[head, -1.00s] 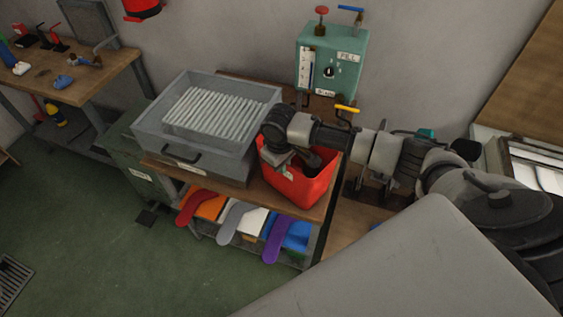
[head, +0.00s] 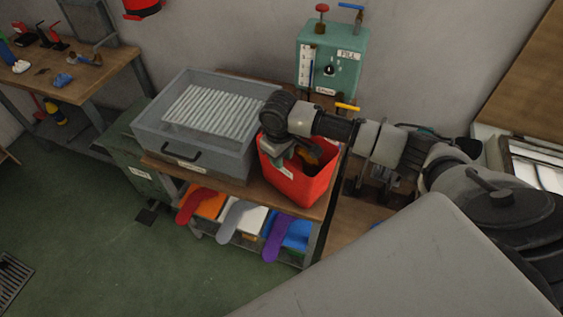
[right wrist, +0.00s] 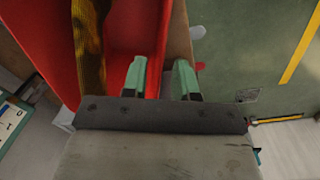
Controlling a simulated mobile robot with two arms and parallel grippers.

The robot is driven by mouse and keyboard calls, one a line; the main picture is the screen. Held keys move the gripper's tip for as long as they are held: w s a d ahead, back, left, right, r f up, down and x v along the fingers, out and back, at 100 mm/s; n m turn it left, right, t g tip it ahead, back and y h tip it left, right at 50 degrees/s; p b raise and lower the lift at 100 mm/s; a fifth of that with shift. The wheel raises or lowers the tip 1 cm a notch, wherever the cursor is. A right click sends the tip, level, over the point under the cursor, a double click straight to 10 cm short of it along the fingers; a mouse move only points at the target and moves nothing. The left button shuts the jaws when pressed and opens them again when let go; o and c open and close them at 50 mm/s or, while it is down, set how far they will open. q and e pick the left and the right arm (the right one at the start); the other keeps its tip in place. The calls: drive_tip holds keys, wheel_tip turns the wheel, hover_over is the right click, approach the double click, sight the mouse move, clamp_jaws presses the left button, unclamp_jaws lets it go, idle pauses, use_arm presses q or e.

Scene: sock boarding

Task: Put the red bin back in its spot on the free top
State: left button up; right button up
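The red bin (head: 300,183) stands on the right part of the wooden bench top (head: 258,190), beside the grey tray. A mustard-brown ribbed item (right wrist: 88,45) lies inside it. My right gripper (head: 284,156) is at the bin's near left rim, pointing down. In the right wrist view, its two green fingertips (right wrist: 160,78) are apart, one on the inner side of the red wall (right wrist: 155,30) and one on the outer side. A gap shows between them, so they do not look closed on the wall. My left gripper is not in view.
A grey tray (head: 150,135) with white ribs fills the bench's left part. A teal fill box (head: 338,60) hangs on the wall behind. Red, grey and purple sock shapes (head: 238,215) stick out from the shelf below. A workbench (head: 80,85) stands far left.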

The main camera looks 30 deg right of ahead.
wheel_tip(320, 180, up, 9)
drive_tip(key=shift+a+b, duration=0.15)
drive_tip(key=shift+b, duration=0.3)
drive_tip(key=shift+s, duration=0.1)
